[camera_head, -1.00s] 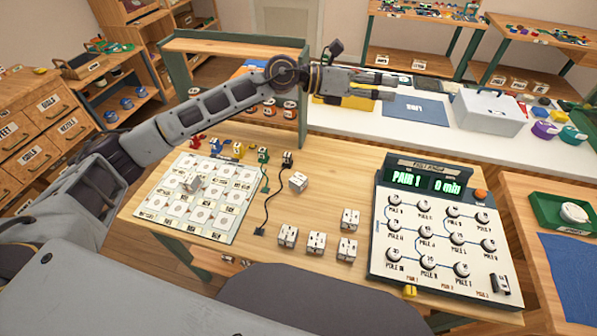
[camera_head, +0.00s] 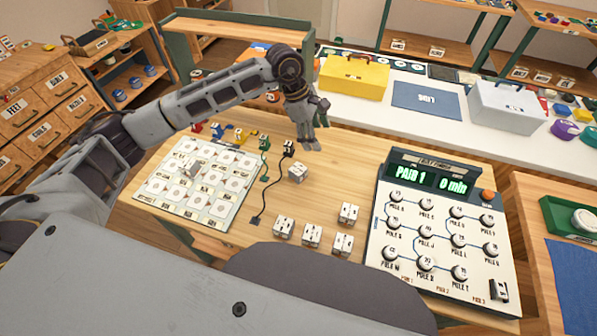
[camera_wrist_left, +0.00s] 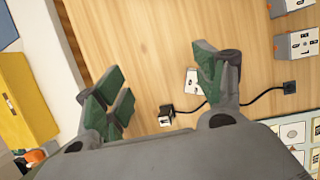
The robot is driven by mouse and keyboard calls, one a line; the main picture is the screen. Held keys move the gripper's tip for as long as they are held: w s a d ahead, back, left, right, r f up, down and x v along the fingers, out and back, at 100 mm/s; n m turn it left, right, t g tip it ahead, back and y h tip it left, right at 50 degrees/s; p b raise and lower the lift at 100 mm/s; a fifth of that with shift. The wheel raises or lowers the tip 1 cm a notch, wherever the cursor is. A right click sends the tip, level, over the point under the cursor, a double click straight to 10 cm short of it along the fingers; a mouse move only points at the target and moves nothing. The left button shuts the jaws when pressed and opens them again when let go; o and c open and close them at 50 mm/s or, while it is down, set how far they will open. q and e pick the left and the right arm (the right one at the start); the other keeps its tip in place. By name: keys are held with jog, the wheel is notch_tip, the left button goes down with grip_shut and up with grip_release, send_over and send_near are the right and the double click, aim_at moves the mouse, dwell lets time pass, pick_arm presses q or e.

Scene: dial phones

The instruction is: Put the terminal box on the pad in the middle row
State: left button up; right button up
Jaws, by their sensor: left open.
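Small white terminal boxes stand on the wooden table: one box (camera_head: 297,173) is alone near the black cable, and several more, such as this box (camera_head: 312,236), stand nearer the front. Which box the task means I cannot tell. My left gripper (camera_head: 309,146) points down, open and empty, above the table just behind the lone box. In the left wrist view, the lone box (camera_wrist_left: 191,82) shows beside the right-hand finger, partly hidden by it. My right gripper is not in view.
A black plug and cable (camera_head: 272,185) lie between the sheet and the lone box. Coloured plugs (camera_head: 239,135) stand behind the sheet. A console with knobs (camera_head: 436,235) fills the table's right. A yellow toolbox (camera_head: 354,77) stands on the white bench behind.

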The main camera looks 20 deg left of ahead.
pick_arm(q)
jog(key=s+a+f+m+g+y, duration=0.1)
jog(key=s+a+m+y, duration=0.1)
jog(key=s+a+m, duration=0.1)
jog(key=shift+a+m+g+y, duration=0.3)
jog(key=shift+a+m+y, duration=0.15)
jog(key=shift+a, duration=0.75)
jog(key=shift+s+f, duration=0.1)
jog(key=shift+f, duration=0.15)
send_over(298, 169)
jog(key=f, duration=0.7)
jog(key=shift+a+f+p, duration=0.15)
jog(key=shift+a+p, duration=0.1)
jog(key=shift+p, duration=0.15)
jog(key=shift+f, duration=0.45)
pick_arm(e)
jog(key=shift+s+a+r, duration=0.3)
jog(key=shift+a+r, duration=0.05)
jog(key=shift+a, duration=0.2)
pick_arm(q)
jog(key=shift+d+f, duration=0.1)
jog(key=shift+f, duration=0.05)
